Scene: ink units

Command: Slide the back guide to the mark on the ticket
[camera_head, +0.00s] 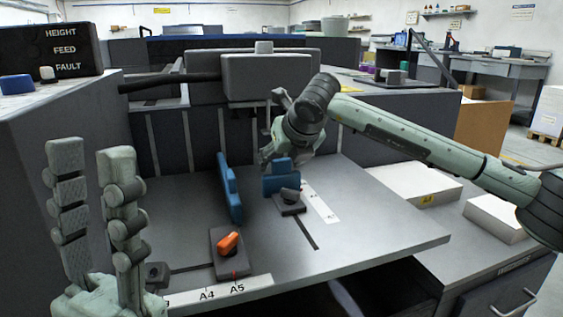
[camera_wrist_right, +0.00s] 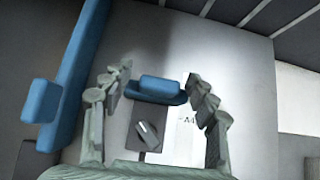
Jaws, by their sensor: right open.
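The back guide (camera_head: 281,181) is a short blue plate on a dark block with a grey lever (camera_head: 290,194). It stands upright toward the rear of the grey tray (camera_head: 350,225), beside a white scale strip (camera_head: 321,204). My right gripper (camera_head: 268,150) is above and behind it, partly hidden by its own wrist. In the right wrist view the open fingers (camera_wrist_right: 160,72) lie on either side of the back guide (camera_wrist_right: 160,88), apart from it. My left gripper (camera_head: 92,150) points up at the far left, fingers apart and empty. I cannot make out the ticket or its mark.
A longer blue side guide (camera_head: 230,190) with an orange lever (camera_head: 228,243) stands left of the back guide. A front scale strip (camera_head: 225,291) reads A4 and A5. A panel labelled HEIGHT, FEED, FAULT (camera_head: 62,50) is at upper left. White paper stacks (camera_head: 415,182) lie right of the tray.

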